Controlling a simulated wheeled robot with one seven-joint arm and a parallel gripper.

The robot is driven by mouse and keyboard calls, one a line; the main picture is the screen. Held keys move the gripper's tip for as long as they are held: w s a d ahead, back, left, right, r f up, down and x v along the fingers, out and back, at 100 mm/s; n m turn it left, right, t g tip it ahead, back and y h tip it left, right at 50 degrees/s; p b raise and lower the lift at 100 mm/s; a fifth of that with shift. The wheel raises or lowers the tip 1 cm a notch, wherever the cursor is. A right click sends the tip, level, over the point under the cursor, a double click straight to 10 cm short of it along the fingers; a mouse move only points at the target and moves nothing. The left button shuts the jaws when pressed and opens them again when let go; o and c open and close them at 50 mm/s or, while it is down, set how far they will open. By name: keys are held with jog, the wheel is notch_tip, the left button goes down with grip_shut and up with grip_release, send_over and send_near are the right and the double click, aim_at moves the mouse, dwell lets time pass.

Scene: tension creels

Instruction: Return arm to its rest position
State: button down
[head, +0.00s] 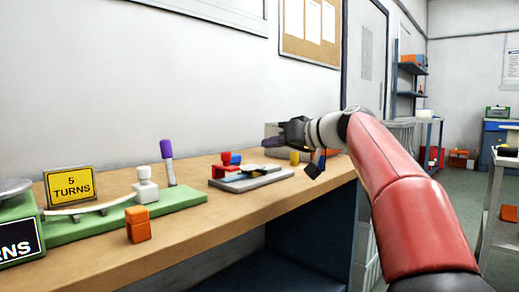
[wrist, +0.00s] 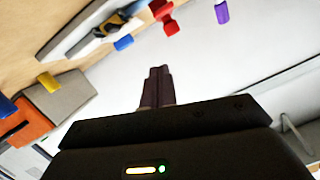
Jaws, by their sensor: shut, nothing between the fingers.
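My red and grey arm reaches in from the right side of the head view. My gripper (head: 270,136) is at its end, raised above the back of the wooden bench (head: 225,222) and pointing left toward the wall. In the wrist view the dark fingers of my gripper (wrist: 157,80) are together, with nothing seen between them. The gripper is apart from the grey board (head: 258,180) below it, which carries red, blue and dark parts. These also show tilted at the top of the wrist view.
A green base (head: 180,203) with a white knob and a purple-topped post (head: 167,160) stands left. A yellow "5 TURNS" sign (head: 70,185) and an orange block (head: 138,224) are near it. The wall runs close behind the bench. Open floor lies to the far right.

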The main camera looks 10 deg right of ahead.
jog(key=s+a+f+p, duration=0.1)
jog(key=s, duration=0.1)
jog(key=s+a+f+m+g+h+p, duration=0.1)
jog(key=s, duration=0.1)
jog(key=s+a+f+h+p, duration=0.1)
jog(key=s+a, duration=0.1)
jog(key=shift+s+f+g, duration=0.25)
jog(key=shift+s+g, duration=0.05)
jog(key=shift+g, duration=0.1)
jog(key=s+f+h+p, duration=0.1)
jog(key=s, duration=0.1)
jog(key=s+a+f+m+g+h, duration=0.1)
jog(key=s+f, duration=0.1)
jog(key=s, duration=0.1)
jog(key=s+f+h+p, duration=0.1)
jog(key=s+f, duration=0.1)
jog(key=shift+s+a+f+m+g+p, duration=0.2)
jog(key=shift+a+m+g+p, duration=0.1)
jog(key=shift+m, duration=0.1)
jog(key=s+d+f+g+h+p, duration=0.1)
jog(key=s+d+f+h+p, duration=0.1)
jog(key=s+f, duration=0.6)
jog(key=s+d+f+m+g+h+p, duration=0.1)
jog(key=s+d+f+h+p, duration=0.1)
jog(key=s+f, duration=0.6)
jog(key=s+p, duration=0.1)
jog(key=s, duration=0.3)
jog(key=shift+s+d+f+m+g+h, duration=0.15)
jog(key=shift+s+m+g+h, duration=0.15)
jog(key=shift+g+h, duration=0.1)
